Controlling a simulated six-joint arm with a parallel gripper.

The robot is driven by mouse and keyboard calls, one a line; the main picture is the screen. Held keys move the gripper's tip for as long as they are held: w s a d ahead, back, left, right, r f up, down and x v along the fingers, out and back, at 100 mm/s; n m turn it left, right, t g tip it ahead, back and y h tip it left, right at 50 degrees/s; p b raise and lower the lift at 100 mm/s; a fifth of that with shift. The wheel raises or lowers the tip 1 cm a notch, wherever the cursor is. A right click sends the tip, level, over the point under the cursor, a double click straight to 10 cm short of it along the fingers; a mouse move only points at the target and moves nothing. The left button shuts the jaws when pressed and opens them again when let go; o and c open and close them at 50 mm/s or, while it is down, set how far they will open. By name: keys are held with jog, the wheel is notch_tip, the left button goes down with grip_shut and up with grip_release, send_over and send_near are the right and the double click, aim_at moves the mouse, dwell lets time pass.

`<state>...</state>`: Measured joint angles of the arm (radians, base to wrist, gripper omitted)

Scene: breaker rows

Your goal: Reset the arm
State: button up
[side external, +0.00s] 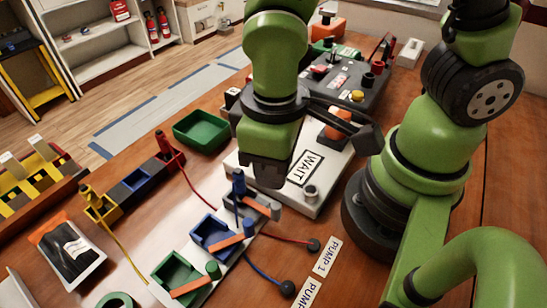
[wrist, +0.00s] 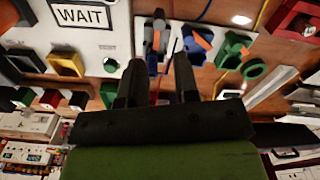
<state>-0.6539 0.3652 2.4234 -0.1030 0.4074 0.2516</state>
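My gripper (wrist: 158,62) shows in the wrist view as two dark fingers standing apart, with nothing seen held between them. In the side view my green arm bends down over the wooden table, and its end hangs in front of the white WAIT box (side external: 318,188). The fingertips are not clear in that view. Below and in front of the arm's end are the blue breaker tray (side external: 205,232) and the green breaker tray (side external: 172,270), each with an orange lever. The WAIT box also shows at the upper left of the wrist view (wrist: 102,38).
An empty green bin (side external: 201,131) stands behind the row of yellow, blue and red blocks (side external: 135,185). A dark control panel (side external: 345,85) is at the back. Cables run to PUMP labels (side external: 326,256) at the front. A tray of black packets (side external: 68,250) lies at left.

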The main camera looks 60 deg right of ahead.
jog(key=s+d+r+m+t+y, duration=0.1)
jog(key=d+r+m+t, duration=0.2)
jog(key=r, duration=0.6)
jog(key=s+d+r+m+t+y, duration=0.1)
jog(key=d+r+m+t, duration=0.3)
jog(key=d+r, duration=0.3)
jog(key=shift+r, duration=0.85)
